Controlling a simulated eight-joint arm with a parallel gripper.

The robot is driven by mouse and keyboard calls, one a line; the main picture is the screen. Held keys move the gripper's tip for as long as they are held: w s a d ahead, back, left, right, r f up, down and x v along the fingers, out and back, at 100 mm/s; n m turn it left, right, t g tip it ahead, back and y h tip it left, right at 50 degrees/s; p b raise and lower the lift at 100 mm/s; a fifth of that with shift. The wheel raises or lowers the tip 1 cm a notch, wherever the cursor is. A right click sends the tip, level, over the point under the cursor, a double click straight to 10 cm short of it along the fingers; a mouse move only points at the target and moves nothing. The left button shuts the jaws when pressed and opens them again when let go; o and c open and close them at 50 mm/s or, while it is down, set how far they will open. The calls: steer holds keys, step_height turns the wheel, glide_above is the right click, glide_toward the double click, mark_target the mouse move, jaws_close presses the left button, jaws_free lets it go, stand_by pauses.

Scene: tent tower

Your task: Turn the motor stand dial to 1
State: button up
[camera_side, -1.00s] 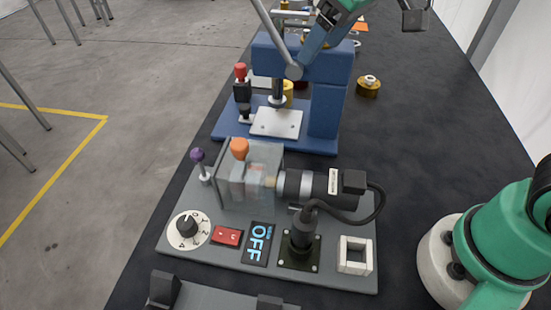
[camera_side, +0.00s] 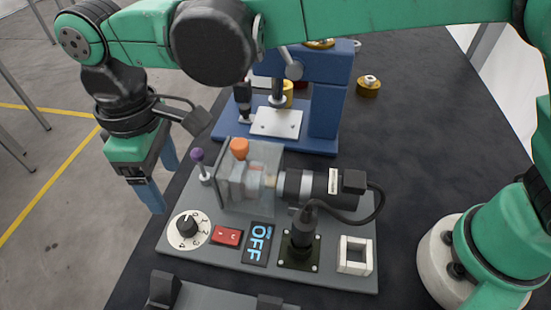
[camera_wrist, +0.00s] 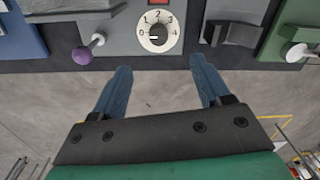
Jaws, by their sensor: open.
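The motor stand (camera_side: 215,259) is a grey plate with a motor, a clear guard and a control row. Its dial (camera_side: 187,230) is a black knob on a white disc marked 0 to 4, at the plate's left corner. In the wrist view the dial (camera_wrist: 157,31) is at the top centre; its white mark points left, at about 0. My gripper (camera_side: 163,188) is open and empty, left of the stand and apart from the dial. In the wrist view its blue fingers (camera_wrist: 161,62) are spread below the dial, touching nothing.
Beside the dial are a red switch (camera_side: 226,236) and a display (camera_side: 258,245) reading OFF. A purple-knobbed lever (camera_side: 197,155) stands behind the dial, near my gripper. A blue press (camera_side: 328,115) stands farther back. The space left of the table edge is open.

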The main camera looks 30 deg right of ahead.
mark_target(185, 222)
step_height(185, 222, down, 10)
steer(key=shift+s+f, duration=0.1)
jaws_close()
stand_by(0.5)
